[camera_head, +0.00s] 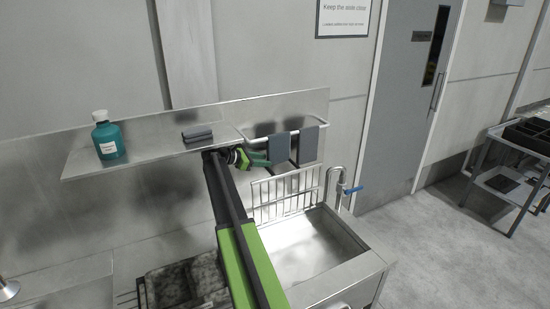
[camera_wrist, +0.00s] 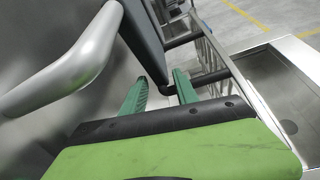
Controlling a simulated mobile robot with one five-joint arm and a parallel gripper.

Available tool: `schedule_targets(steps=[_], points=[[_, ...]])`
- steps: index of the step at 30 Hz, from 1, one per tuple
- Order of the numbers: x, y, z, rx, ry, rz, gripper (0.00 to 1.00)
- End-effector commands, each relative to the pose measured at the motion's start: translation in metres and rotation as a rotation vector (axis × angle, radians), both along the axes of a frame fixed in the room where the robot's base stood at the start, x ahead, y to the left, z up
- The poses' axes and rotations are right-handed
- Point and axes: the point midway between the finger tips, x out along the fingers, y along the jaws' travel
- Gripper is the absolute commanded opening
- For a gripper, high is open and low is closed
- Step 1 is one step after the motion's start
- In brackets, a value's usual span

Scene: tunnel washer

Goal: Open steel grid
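The steel grid (camera_head: 285,194) is a wire rack standing upright along the back edge of the sink (camera_head: 312,245). In the wrist view its bars (camera_wrist: 222,62) show to the right, beyond my fingers. My gripper (camera_head: 262,158) is in front of the wall, above and left of the grid, close to the hanging grey cloths. In the wrist view my gripper (camera_wrist: 160,88) has its two green fingers apart. The lower end of a dark cloth (camera_wrist: 143,42) shows near the gap between them; whether it lies between or beyond the fingertips I cannot tell.
A tap (camera_head: 338,185) rises right of the grid. The floor at right is clear before a cart (camera_head: 510,180).

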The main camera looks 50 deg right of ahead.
Motion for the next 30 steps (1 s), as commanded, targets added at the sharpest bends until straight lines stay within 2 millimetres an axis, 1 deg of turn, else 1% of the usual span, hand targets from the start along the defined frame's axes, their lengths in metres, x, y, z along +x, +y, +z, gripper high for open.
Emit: schedule_targets(steps=[1,6,9,22,24,26,29,30], points=[[0.003,0.011,0.008,0.001,-0.001,0.001,0.36],[0.007,0.028,0.015,0.000,0.002,-0.001,0.36],[0.008,0.031,0.015,-0.001,0.001,-0.002,0.36],[0.007,0.030,0.015,-0.002,0.002,-0.003,0.36],[0.007,0.036,0.013,0.003,-0.011,-0.004,0.36],[0.007,0.050,0.007,0.018,-0.048,-0.007,0.36],[0.006,0.099,-0.012,0.075,-0.177,-0.027,0.36],[0.006,0.128,-0.023,0.110,-0.250,-0.043,0.36]])
